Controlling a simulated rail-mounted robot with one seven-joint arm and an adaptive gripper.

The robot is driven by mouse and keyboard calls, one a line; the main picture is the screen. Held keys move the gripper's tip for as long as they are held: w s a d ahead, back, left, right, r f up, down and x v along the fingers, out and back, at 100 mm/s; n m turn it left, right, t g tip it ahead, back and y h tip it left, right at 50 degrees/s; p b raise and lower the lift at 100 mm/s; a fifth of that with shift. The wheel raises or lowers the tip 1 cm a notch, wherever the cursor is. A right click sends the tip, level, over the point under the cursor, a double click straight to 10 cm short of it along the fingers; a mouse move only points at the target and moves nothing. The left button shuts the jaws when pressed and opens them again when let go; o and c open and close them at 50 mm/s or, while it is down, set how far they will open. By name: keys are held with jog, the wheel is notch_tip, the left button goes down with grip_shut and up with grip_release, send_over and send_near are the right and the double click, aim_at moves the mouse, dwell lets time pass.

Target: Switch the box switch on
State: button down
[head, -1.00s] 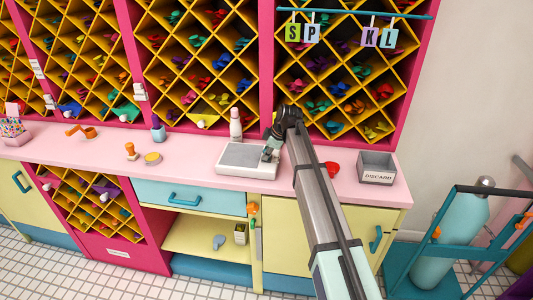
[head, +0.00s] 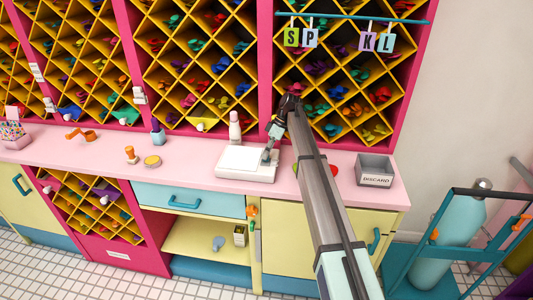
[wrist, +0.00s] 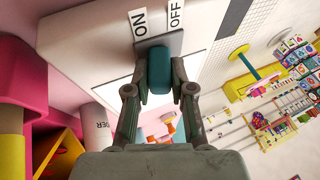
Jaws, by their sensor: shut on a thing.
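The white box (head: 235,162) lies flat on the pink counter, and its top panel now looks bright white. Its teal switch knob (wrist: 158,72) shows in the wrist view, below the ON label (wrist: 139,22) and the OFF label (wrist: 177,15). I cannot tell from this angle which label the knob leans toward. My gripper (wrist: 158,92) has a finger on each side of the knob and is shut on it. In the head view my gripper (head: 266,158) is at the box's right end, where the switch is hidden.
A white bottle (head: 235,126) stands behind the box. The grey DISCARD bin (head: 375,170) is at the counter's right end, with a red thing (head: 333,172) between, partly behind my arm. A stamp (head: 131,154) and a yellow disc (head: 152,161) sit to the left.

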dwell(0.4)
jog(key=c, duration=1)
grip_release()
jog(key=v, duration=1.2)
jog(key=shift+f, duration=0.1)
